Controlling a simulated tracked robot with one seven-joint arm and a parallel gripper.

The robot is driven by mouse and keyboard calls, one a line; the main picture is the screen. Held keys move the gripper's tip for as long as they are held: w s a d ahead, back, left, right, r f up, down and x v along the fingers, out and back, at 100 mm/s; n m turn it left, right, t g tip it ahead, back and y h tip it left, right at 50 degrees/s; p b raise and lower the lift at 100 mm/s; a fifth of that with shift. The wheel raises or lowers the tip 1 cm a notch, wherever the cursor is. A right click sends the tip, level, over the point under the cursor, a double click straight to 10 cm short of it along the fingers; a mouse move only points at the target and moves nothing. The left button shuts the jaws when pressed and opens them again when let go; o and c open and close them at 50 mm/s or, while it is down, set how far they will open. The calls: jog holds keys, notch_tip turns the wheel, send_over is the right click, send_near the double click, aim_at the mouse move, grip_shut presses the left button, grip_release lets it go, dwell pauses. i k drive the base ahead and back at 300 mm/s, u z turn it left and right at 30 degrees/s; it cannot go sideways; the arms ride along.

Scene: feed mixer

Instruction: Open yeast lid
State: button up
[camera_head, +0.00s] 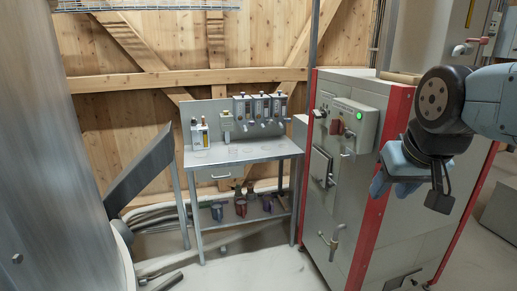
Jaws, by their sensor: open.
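I cannot pick out a yeast lid with certainty in the head view. A grey machine cabinet (398,215) with red edges stands right of centre, with several handles and latches on its left face. A grey control box (352,123) with a lit green button is fixed high on it. My gripper (410,190) hangs in front of the cabinet's right part, its fingers apart and nothing seen between them. It appears clear of the handles. My arm enters from the right and hides part of the cabinet's upper side.
A metal table (245,153) with a drawer stands against the wooden wall, bearing several wall-mounted devices (262,108). Cups (241,206) sit on its lower shelf. A large metal vessel (50,150) fills the left edge. Pipes lie on the floor behind it. The floor before the table is mostly clear.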

aim_at(242, 95)
jog(key=z, duration=0.1)
jog(key=i, duration=0.9)
jog(key=u, duration=0.65)
